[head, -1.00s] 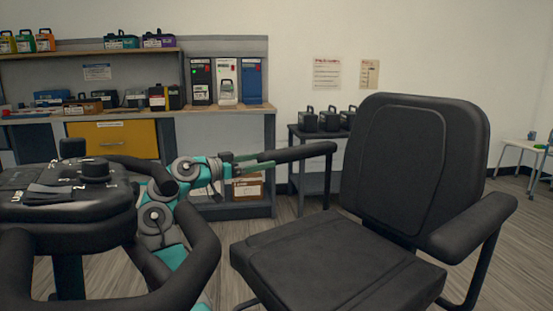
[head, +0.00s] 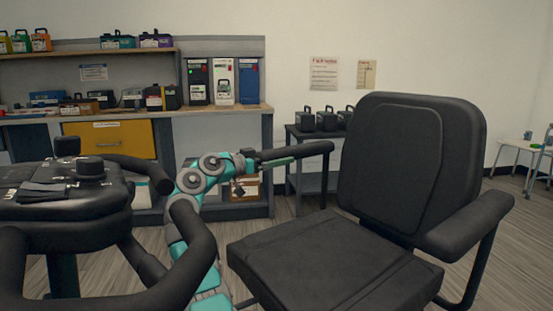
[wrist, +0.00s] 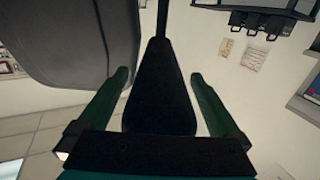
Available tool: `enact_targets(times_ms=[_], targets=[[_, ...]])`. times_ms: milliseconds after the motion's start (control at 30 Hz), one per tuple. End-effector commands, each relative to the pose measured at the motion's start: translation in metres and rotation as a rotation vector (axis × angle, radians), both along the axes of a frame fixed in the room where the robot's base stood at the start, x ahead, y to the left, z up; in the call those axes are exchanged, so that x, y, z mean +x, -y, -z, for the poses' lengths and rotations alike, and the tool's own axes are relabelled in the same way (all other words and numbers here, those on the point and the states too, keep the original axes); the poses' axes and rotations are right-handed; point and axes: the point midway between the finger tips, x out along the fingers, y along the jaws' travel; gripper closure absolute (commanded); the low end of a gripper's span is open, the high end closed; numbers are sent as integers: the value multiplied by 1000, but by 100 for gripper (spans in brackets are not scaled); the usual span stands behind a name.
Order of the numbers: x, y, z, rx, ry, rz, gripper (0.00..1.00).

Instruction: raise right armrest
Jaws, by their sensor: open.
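The scooter's black seat (head: 335,268) has a tall backrest (head: 415,160) and two armrests. The right armrest (head: 310,150) is on the picture's left side of the seat. It lies roughly level, pointing left from the backrest. My gripper (head: 290,159) is at this armrest's front part in the head view. In the wrist view, my gripper (wrist: 160,76) is open, with one green finger on each side of the armrest (wrist: 160,95) and visible gaps between. The far finger is mostly hidden in the head view.
The other armrest (head: 465,227) is down on the picture's right. The tiller with black handlebars (head: 190,255) stands at the left near my arm. Behind are a workbench (head: 222,113) with boxes and a small dark table (head: 310,185) with black cases. Floor shows beyond the seat.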

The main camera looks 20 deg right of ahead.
Motion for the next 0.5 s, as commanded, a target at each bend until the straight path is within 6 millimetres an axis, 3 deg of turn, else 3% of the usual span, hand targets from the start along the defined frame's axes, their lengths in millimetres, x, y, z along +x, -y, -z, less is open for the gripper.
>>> enact_targets(times_ms=[67, 500], targets=[[0, 0, 0, 0, 0, 0, 3], [0, 0, 0, 0, 0, 0, 53]])
